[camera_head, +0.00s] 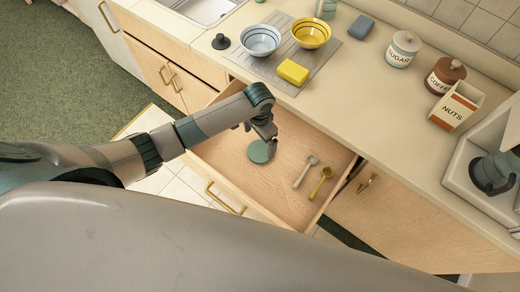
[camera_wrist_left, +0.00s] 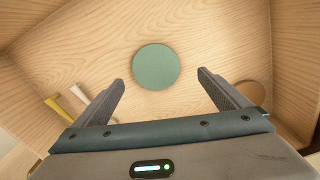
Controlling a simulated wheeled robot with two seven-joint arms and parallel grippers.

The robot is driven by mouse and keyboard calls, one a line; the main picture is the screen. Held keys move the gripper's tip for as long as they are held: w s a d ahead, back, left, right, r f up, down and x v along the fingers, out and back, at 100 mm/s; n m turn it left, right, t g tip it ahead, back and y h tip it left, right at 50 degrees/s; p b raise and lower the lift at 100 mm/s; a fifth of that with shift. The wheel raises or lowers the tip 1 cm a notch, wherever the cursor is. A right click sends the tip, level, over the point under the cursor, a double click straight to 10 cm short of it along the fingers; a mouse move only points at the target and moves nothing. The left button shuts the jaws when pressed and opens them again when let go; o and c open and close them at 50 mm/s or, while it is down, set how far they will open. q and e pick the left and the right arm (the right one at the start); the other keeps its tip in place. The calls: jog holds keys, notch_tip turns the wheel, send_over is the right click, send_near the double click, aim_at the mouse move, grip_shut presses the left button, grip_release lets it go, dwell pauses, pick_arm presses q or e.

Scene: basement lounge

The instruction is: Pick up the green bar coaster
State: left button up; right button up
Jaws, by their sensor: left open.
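The green bar coaster (camera_head: 258,152) is a flat round disc lying on the floor of the open drawer (camera_head: 230,160). In the left wrist view the coaster (camera_wrist_left: 156,66) lies beyond and between my fingertips, with nothing touching it. My left gripper (camera_head: 270,140) points down over the drawer, near the coaster's right edge in the head view. In the left wrist view its two fingers (camera_wrist_left: 160,80) are apart and empty. My right gripper is not in view.
A white spoon (camera_head: 306,170) and a yellow spoon (camera_head: 321,182) lie in the drawer to the right. A round brown disc (camera_wrist_left: 252,93) lies in the drawer by the right finger. The counter (camera_head: 350,90) overhangs behind, holding bowls, a yellow sponge (camera_head: 293,72) and canisters.

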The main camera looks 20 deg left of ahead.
aim_at(260, 151)
pick_arm(q)
jog(key=shift+f, duration=0.25)
jog(key=shift+f, duration=0.1)
jog(key=shift+s+d+f+p, duration=0.1)
jog(key=shift+s+f+p, duration=0.15)
jog(key=shift+f+p, duration=0.35)
notch_tip(260, 151, down, 3)
jog(key=shift+s+d+r+p, duration=0.1)
jog(key=shift+d+r+p, duration=0.05)
jog(key=shift+p, duration=0.3)
jog(key=shift+f, duration=0.5)
